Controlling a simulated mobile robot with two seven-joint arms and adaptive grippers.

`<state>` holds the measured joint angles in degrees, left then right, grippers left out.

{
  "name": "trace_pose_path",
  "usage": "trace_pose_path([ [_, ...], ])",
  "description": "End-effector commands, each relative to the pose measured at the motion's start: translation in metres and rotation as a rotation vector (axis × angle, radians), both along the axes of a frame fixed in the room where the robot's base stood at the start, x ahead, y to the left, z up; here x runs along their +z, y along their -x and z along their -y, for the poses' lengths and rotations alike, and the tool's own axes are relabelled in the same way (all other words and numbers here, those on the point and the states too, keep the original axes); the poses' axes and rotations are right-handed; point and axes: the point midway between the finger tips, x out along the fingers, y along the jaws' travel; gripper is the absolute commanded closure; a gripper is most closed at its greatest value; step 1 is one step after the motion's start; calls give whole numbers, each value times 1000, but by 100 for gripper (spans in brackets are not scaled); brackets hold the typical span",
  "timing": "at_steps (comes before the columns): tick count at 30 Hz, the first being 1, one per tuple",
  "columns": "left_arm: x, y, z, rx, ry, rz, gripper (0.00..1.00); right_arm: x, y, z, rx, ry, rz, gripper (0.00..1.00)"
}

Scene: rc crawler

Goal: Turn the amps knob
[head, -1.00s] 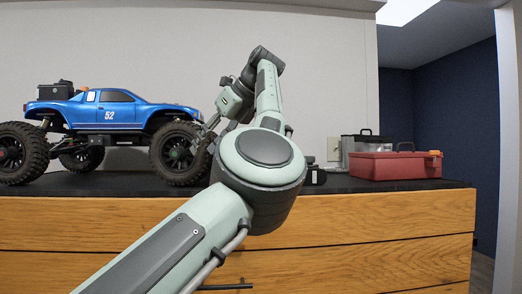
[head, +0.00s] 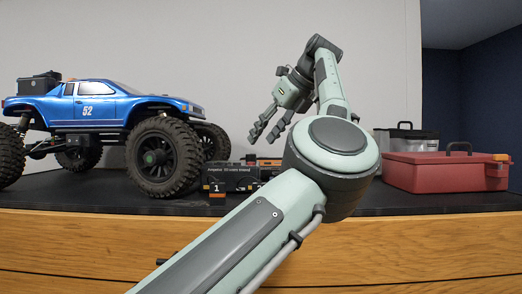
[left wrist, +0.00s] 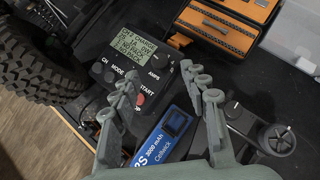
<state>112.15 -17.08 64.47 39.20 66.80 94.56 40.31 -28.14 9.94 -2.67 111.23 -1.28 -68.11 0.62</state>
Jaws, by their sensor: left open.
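A black charger (left wrist: 128,42) with a lit text screen shows in the left wrist view, with buttons and the labels CH, MODE, AMPS, START and STOP. The AMPS lettering (left wrist: 154,74) is at the panel's right side; the small dark control beside it is hard to make out. My left gripper (left wrist: 168,82) is open and empty, its fingers spread over the charger's lower part and the blue battery. In the head view the left gripper (head: 267,128) is raised above the bench, right of the blue truck. My right gripper is out of view.
A blue truck (head: 92,108) stands at left; its tyre (left wrist: 35,65) is close to the charger. A blue battery (left wrist: 163,135) lies below the charger. An orange-and-black box (left wrist: 228,22) and a dark knobbed device (left wrist: 277,139) are at right. A red toolbox (head: 437,172) stands far right.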

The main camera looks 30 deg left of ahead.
Motion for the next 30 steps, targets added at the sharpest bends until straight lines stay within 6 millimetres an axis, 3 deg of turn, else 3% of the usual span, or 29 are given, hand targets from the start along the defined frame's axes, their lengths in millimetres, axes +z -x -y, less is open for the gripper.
trace_pose_path([
  [9,-36,-8,-34,1,1,-2,55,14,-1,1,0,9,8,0],
  [21,-42,-10,-41,1,0,-1,55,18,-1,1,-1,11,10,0],
  [30,-42,-9,-41,1,0,-1,91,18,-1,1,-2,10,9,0],
])
